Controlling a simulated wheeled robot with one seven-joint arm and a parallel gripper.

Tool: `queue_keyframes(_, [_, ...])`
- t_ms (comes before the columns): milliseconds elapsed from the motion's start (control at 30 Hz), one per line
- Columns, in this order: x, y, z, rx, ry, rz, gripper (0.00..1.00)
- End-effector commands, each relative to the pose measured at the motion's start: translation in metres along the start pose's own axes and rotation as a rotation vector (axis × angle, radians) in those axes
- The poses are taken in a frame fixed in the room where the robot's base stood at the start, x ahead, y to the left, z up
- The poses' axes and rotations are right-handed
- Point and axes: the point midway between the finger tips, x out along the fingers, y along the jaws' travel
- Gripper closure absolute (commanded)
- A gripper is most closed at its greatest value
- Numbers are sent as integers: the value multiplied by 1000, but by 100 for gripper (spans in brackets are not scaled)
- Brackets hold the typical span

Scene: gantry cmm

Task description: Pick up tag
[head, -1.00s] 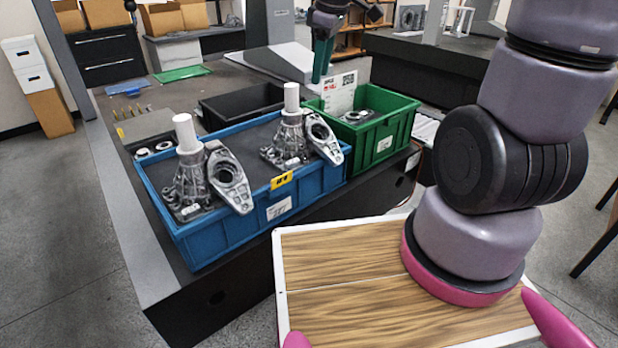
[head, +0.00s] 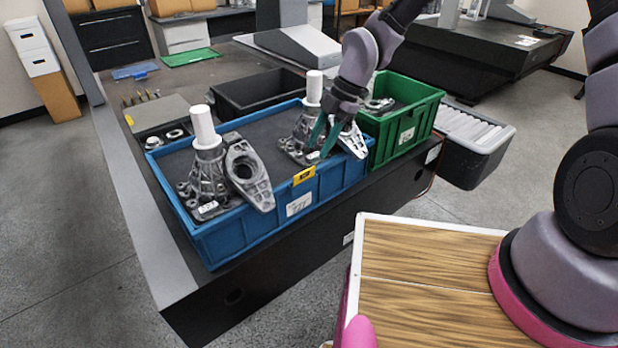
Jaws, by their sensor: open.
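Several pieces could be the tag, and I cannot tell which is meant. A yellow label (head: 304,175) sits on the front rim of the blue bin (head: 235,233). A small white tag (head: 208,207) lies at the foot of the left casting (head: 207,170). Another small white patch (head: 313,155) shows at the foot of the right casting (head: 303,135). My gripper (head: 325,146), with teal fingers, points down over the bin's right end, close to the right casting and its flat bracket (head: 352,141). It is open; contact is unclear, and it hides part of the casting.
A green bin (head: 408,133) stands just right of the blue bin, and a black tray (head: 248,92) behind it. White cylinders top both castings. A grey box of white strips (head: 475,130) is at the right. Small metal parts (head: 160,137) lie left of the bin.

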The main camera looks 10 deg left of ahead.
Motion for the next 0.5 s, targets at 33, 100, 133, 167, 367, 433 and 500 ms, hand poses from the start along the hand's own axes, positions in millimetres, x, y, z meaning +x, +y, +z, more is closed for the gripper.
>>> queue_keyframes(33, [9, 0, -1, -1, 1, -4, 59])
queue_keyframes(100, [18, 0, -1, -1, 1, -3, 59])
queue_keyframes(133, [21, 0, 0, 0, 1, -3, 59])
queue_keyframes(167, [23, 0, 0, 1, 0, -2, 59])
queue_keyframes(367, [41, -1, -1, 1, -1, -3, 59])
queue_keyframes(433, [52, -1, -2, 1, 0, -4, 59])
queue_keyframes(500, [63, -1, -2, 2, 0, -4, 59])
